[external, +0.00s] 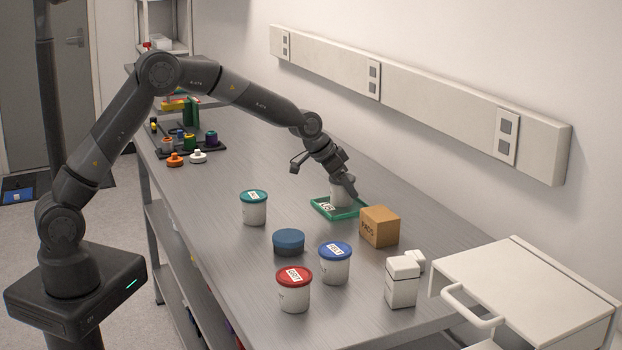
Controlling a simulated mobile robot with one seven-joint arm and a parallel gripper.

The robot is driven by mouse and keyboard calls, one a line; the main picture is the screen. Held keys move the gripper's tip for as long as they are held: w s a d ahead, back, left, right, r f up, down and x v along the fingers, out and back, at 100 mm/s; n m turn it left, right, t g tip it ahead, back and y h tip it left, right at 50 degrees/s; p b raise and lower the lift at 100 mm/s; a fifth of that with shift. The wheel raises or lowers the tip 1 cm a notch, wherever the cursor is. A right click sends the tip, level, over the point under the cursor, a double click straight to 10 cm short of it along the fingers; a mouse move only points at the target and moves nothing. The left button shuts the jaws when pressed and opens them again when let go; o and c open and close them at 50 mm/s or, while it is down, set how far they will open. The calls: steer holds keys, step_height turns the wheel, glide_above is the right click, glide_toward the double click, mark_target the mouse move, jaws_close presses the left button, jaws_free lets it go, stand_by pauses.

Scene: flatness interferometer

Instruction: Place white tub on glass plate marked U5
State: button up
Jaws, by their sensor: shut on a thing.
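The white tub (340,195) is in my gripper (344,184), which points down and is shut on it. The green-edged glass plate (350,215) lies on the bench, with a white label on its left part; the lettering is small but looks like U5. The tub is upright over the back right part of the plate. I cannot tell whether its base touches the plate. My gripper's fingers partly hide the tub's top.
A cardboard box (380,227) stands close in front of the plate. Tubs with teal (254,208), blue (335,264) and red (293,291) lids, a dark blue round container (289,242) and a white bottle (402,283) stand nearer.

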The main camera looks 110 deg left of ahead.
steer(key=shift+f, duration=0.15)
steer(key=o, duration=1)
steer(key=shift+r, duration=0.2)
steer(key=v, duration=1.2)
